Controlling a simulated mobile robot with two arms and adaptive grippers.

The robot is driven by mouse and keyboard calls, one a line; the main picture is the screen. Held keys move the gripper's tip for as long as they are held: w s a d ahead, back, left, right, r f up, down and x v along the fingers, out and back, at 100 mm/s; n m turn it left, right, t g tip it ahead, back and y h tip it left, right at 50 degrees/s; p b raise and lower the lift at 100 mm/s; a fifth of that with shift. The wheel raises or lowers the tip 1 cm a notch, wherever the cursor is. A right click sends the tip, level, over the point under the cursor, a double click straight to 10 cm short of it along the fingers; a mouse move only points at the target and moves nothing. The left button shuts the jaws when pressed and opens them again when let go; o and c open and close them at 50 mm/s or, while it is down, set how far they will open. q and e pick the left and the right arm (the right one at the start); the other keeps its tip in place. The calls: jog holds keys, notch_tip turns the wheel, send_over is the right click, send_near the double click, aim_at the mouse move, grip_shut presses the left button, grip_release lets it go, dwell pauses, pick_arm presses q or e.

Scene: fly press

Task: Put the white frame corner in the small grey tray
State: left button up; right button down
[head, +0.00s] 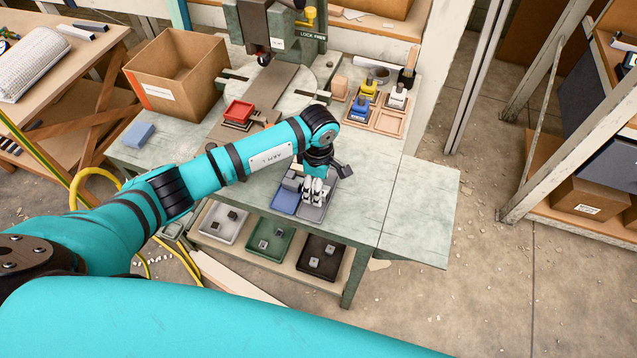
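My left gripper (318,180) hangs over the front of the green-grey bench, right above the small grey tray (325,207). White pieces (314,191) show right under the gripper, at the tray. I cannot tell whether they lie in the tray or are between the fingers, nor which is a frame corner. A dark finger part sticks out to the right of the wrist; the fingertips are too small and overlapped to read. Another white piece (397,97) stands in a wooden compartment tray at the back right. My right gripper is out of view.
A blue tray (284,203) adjoins the grey tray on the left. Yellow (359,109) and blue pieces stand in the wooden tray (390,123). A red tray (238,112), a cardboard box (178,80) and the press are behind my arm. The bench's right end (420,205) is clear.

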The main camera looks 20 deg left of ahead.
pick_arm(q)
notch_tip(320, 180, up, 12)
jog(key=b, duration=0.2)
jog(key=shift+r, duration=0.15)
dwell(0.5)
